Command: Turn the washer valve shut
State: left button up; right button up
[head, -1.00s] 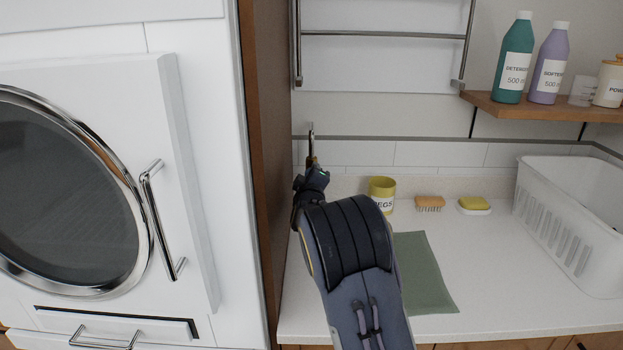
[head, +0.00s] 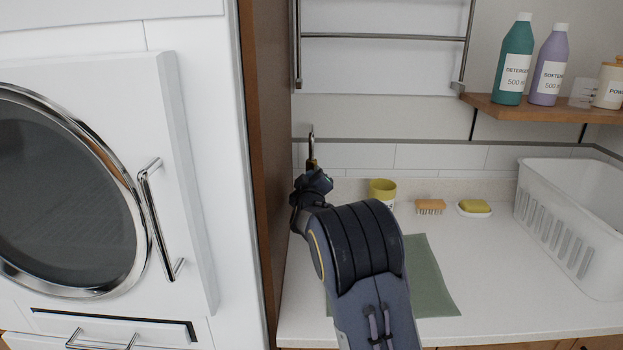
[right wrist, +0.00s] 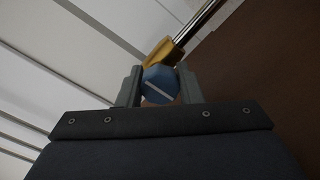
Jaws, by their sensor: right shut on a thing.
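The washer valve shows in the right wrist view as a brass body (right wrist: 162,53) on a steel pipe (right wrist: 199,23), with a blue knob (right wrist: 160,84) bearing a white line. The line slants down to the right, roughly across the pipe's direction. My right gripper (right wrist: 155,88) is shut on the blue knob, one finger on each side. In the head view, my right gripper (head: 313,179) is at the back wall beside the wooden panel and hides the knob; only a bit of brass and the pipe (head: 311,143) show above it. My left gripper is not in view.
A wooden panel (head: 258,150) stands close left of the gripper, with the white washer (head: 190,200) beyond. On the counter (head: 500,270) are a yellow pot (head: 382,189), brush (head: 430,206), soap (head: 474,206), green cloth (head: 432,280) and white basket (head: 545,215). Bottles (head: 515,62) stand on a shelf.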

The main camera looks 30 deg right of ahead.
jog(key=o, duration=1)
jog(key=shift+c, duration=0.2)
jog(key=v, duration=0.8)
jog(key=shift+d, duration=0.1)
